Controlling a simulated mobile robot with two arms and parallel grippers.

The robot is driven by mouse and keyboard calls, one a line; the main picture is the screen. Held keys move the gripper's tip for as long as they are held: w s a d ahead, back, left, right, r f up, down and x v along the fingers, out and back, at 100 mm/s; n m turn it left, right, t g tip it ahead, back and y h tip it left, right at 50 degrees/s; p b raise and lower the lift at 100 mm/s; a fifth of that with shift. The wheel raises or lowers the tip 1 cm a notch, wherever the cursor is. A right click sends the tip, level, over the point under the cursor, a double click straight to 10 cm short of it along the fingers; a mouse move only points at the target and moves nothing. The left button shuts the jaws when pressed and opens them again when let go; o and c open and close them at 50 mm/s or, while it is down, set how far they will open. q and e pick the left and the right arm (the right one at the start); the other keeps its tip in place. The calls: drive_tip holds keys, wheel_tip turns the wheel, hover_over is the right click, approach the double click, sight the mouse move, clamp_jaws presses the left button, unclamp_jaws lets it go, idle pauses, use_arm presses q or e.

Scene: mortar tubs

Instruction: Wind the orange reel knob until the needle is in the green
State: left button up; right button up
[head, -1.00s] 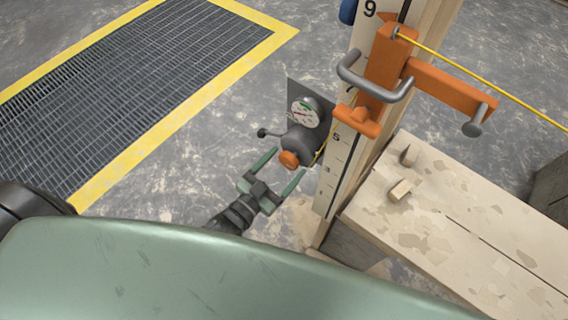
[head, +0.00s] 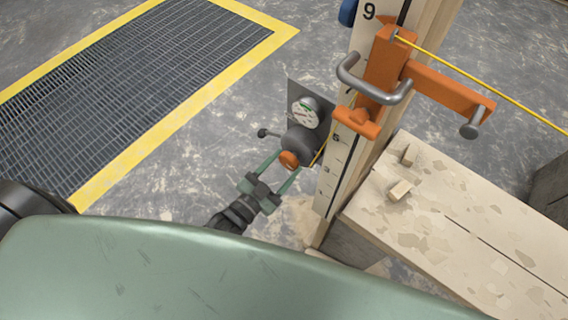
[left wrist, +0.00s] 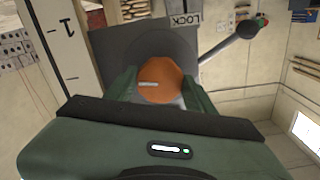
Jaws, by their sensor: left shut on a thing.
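The orange reel knob (head: 288,160) sits on the front of a grey reel (head: 300,140) fixed to a dark plate by the measuring post. My left gripper (head: 283,165) is shut on the knob, one green finger on each side. In the left wrist view the knob (left wrist: 166,80) lies between the two fingers and shows a pale mark. A round dial (head: 304,114) with a white face and a green part is above the reel; its needle is too small to read surely. A lever with a dark ball end (head: 262,133) sticks out left of the reel. My right gripper is not in view.
An orange bracket (head: 383,65) with a grey handle is on the numbered post (head: 335,180). A yellow line runs from it to the right. A plaster-spotted bench (head: 460,220) stands at the right. A floor grate (head: 120,80) lies at the left. In the left wrist view a LOCK label (left wrist: 184,20) is near the lever.

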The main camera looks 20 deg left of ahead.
use_arm(q)
drive_tip(key=m, duration=0.2)
drive_tip(key=shift+m, duration=0.4)
drive_tip(key=m, duration=0.2)
drive_tip(key=shift+m+p, duration=0.3)
drive_tip(key=shift+p, duration=0.05)
drive_tip(key=m, duration=0.4)
drive_tip(key=shift+m, duration=0.3)
drive_tip(key=m+b, duration=0.1)
drive_tip(key=m, duration=0.3)
drive_tip(key=shift+f+m, duration=0.1)
drive_tip(key=shift+m, duration=0.2)
drive_tip(key=m+b, duration=0.2)
drive_tip(key=m, duration=0.3)
drive_tip(key=shift+m+b, duration=0.3)
drive_tip(key=o, duration=1.4)
